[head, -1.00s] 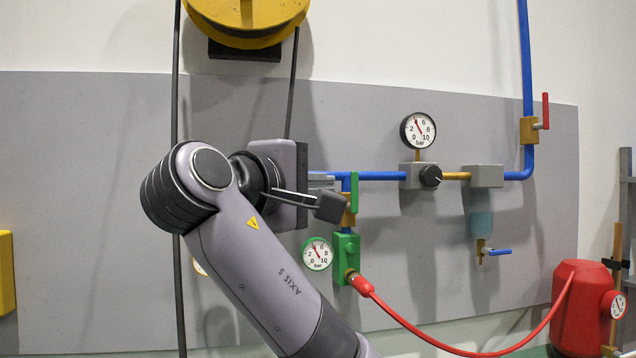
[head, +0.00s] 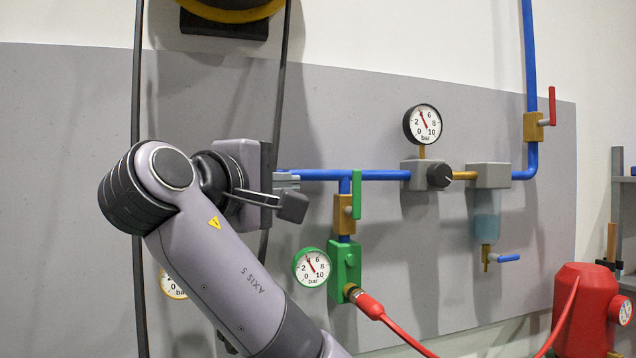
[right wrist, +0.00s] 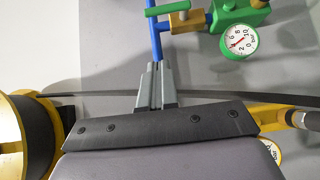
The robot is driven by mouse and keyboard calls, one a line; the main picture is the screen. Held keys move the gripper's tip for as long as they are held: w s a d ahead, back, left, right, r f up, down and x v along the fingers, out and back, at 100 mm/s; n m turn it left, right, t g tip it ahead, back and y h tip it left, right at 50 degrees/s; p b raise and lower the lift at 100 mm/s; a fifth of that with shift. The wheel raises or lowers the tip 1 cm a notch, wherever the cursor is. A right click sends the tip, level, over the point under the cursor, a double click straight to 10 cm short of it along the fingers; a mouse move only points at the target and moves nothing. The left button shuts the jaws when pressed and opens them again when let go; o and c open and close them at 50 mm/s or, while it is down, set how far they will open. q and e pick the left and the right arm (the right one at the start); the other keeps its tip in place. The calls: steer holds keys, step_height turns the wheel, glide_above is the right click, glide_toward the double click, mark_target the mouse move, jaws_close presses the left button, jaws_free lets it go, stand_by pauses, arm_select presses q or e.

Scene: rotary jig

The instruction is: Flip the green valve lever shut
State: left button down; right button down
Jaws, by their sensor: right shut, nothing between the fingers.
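The green valve lever (head: 356,195) stands upright beside the brass valve (head: 343,214), in line with the short branch pipe. In the right wrist view the lever (right wrist: 167,8) lies crosswise at the top, with the brass valve (right wrist: 190,22) to its right. My right gripper (head: 298,178) is shut and empty. It is left of the lever and apart from it, near the blue main pipe. In the right wrist view its closed fingers (right wrist: 155,66) point up toward the blue pipe. My left gripper is not in view.
A green block (head: 345,263) with a gauge (head: 312,267) sits below the valve, and a red hose (head: 370,306) leaves it. A regulator knob (head: 440,176) and a red-handled valve (head: 534,126) are to the right. A dark hanging cable (head: 277,110) runs behind my right wrist.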

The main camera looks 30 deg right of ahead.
mark_target(357, 195)
steer(key=s+p+x, duration=0.1)
steer(key=x, duration=0.5)
steer(key=s+d+p+x, duration=0.1)
steer(key=p+x, duration=0.1)
steer(key=x, duration=0.4)
steer(key=shift+d+p, duration=0.3)
steer(key=shift+d, duration=0.25)
steer(key=shift+s, duration=0.1)
steer(key=shift+s+d+r+b, duration=0.1)
steer(key=shift+d+b, duration=0.05)
steer(key=shift+b, duration=0.15)
